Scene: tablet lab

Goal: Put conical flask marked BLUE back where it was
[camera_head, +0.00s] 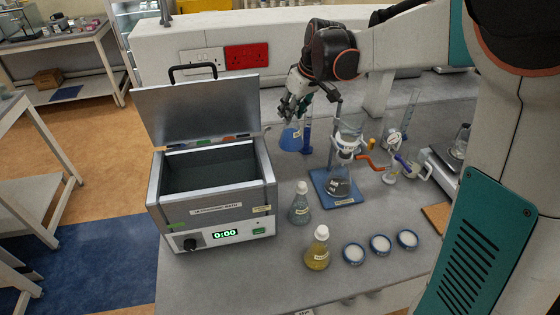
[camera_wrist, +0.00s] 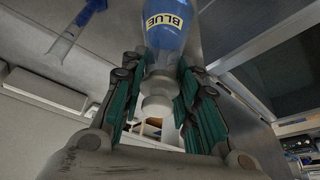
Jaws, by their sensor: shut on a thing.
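The conical flask marked BLUE (camera_head: 291,137) holds blue liquid and is in my gripper (camera_head: 299,98), behind and right of the open water bath. In the wrist view my gripper (camera_wrist: 158,108) is shut around the neck of the BLUE flask (camera_wrist: 168,38), just below its white cap. The flask's label is readable there. In the head view the fingers and wrist hide the flask's upper part. I cannot tell whether its base touches the bench.
The water bath (camera_head: 215,205) has its lid up and shows 0:00. A blue-based cylinder (camera_head: 307,139) stands close beside the flask. A grey-green flask (camera_head: 300,207), a yellow flask (camera_head: 318,250), several round dishes (camera_head: 380,244) and a clamped glass setup (camera_head: 341,184) stand nearer.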

